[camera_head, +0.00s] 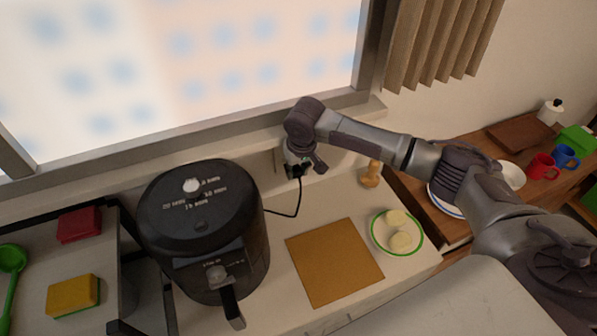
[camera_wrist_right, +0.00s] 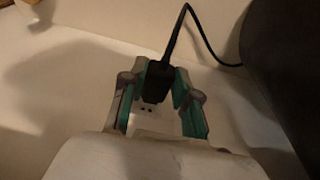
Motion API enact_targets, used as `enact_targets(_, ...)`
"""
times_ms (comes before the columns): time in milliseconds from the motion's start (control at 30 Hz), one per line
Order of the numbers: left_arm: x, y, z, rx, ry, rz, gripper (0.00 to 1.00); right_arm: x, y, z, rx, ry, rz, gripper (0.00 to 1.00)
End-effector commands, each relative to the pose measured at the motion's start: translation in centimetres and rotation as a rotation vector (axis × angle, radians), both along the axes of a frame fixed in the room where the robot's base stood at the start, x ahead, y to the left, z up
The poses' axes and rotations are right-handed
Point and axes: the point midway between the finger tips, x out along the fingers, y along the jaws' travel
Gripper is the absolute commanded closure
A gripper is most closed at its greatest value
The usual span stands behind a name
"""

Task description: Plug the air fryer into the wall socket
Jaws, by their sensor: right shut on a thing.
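The black air fryer (camera_head: 200,225) stands on the counter left of centre. Its black cord (camera_head: 292,212) runs right and up to my right gripper (camera_head: 300,168) at the wall below the window. In the right wrist view, the gripper's green-padded fingers (camera_wrist_right: 158,98) are on either side of the black plug (camera_wrist_right: 157,82), with the cord rising from it. A pale socket face (camera_wrist_right: 150,122) with small dark holes shows between the fingers, close to the plug. I cannot tell whether the plug's pins touch or enter a socket; they are hidden. My left gripper is out of view.
A brown board (camera_head: 333,262) and a plate with pale round pieces (camera_head: 381,242) lie on the counter. A small wooden object (camera_head: 371,174) stands near the wall, right of the gripper. Mugs (camera_head: 541,166) stand at far right.

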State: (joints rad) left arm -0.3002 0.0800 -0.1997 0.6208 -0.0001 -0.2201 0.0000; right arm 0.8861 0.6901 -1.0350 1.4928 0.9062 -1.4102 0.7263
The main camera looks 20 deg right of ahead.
Motion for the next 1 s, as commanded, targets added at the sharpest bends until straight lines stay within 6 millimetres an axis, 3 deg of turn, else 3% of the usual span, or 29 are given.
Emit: enact_targets(1000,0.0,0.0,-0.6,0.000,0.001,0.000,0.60,2.4,-0.1,0.0,0.001,0.000,-0.001,0.99)
